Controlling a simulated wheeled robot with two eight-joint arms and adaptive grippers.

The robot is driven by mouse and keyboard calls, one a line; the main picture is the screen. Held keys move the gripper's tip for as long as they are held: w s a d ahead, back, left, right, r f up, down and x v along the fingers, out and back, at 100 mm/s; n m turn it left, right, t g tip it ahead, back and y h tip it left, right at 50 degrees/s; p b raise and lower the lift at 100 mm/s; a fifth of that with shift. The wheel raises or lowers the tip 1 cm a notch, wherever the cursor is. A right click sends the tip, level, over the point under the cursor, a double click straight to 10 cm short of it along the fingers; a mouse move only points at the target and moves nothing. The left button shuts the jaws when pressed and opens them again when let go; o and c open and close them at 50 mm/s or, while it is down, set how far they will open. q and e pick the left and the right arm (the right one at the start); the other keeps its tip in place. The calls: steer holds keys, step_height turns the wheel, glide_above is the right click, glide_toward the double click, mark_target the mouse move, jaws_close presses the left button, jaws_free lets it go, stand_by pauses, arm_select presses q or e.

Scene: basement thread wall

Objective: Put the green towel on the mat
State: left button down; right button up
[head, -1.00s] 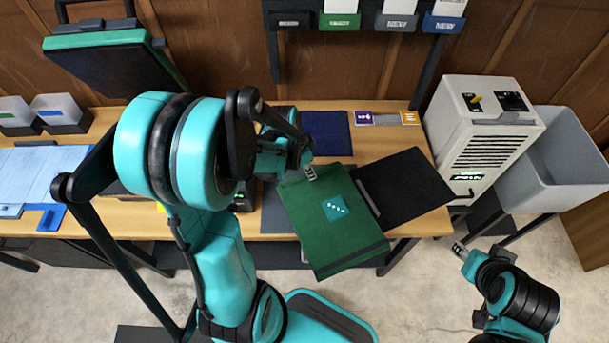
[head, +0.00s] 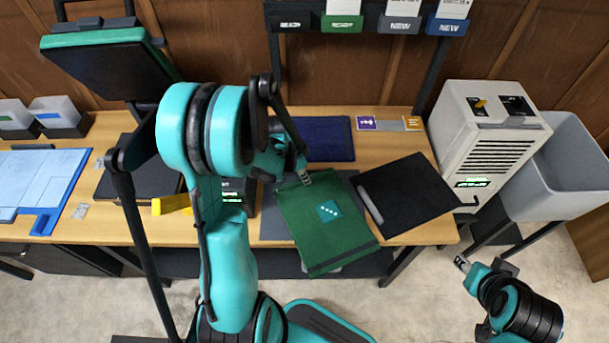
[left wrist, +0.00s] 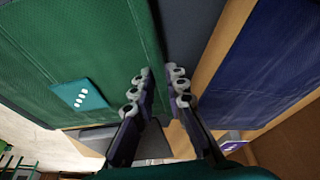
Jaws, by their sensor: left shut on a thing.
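The green towel (head: 322,230), with a teal patch, hangs from my left gripper (head: 305,177) in the head view. It covers much of a dark grey mat (head: 274,222) on the table; its lower end reaches past the table's front edge. I cannot tell how much of it touches the mat. In the left wrist view the towel (left wrist: 90,50) fills the left side, and my left gripper's fingers (left wrist: 160,90) are closed at its edge. A strip of mat (left wrist: 190,25) shows beside it. My right gripper (head: 462,264) is low at the right, away from the table; its fingers are too small to judge.
A folded blue cloth (head: 328,140) lies behind the mat. A black flat case (head: 408,195) with a grey bar lies right of the towel. A white machine (head: 487,140) and grey bin (head: 560,165) stand at the right. A blue clipboard (head: 42,190) lies at the left.

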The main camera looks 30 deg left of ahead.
arm_select(q)
steer(key=c, duration=1.5)
jaws_free()
steer(key=shift+c, duration=0.2)
steer(key=shift+r+p, duration=0.3)
steer(key=p+v, duration=0.4)
steer(key=v, duration=0.7)
steer(key=s+d+r+n+t+y, duration=0.1)
steer(key=s+d+r+n+t, duration=0.1)
steer(key=d, duration=0.5)
steer(key=s+d+r+n+t+y, duration=0.1)
steer(key=s+d+r+n+t, duration=0.1)
steer(key=s+d+r+n, duration=0.3)
step_height(320, 180, up, 4)
steer(key=s+d, duration=0.2)
steer(key=shift+s+d+f+t, duration=0.2)
steer(key=shift+s+f+t, duration=0.05)
steer(key=shift+t, duration=0.05)
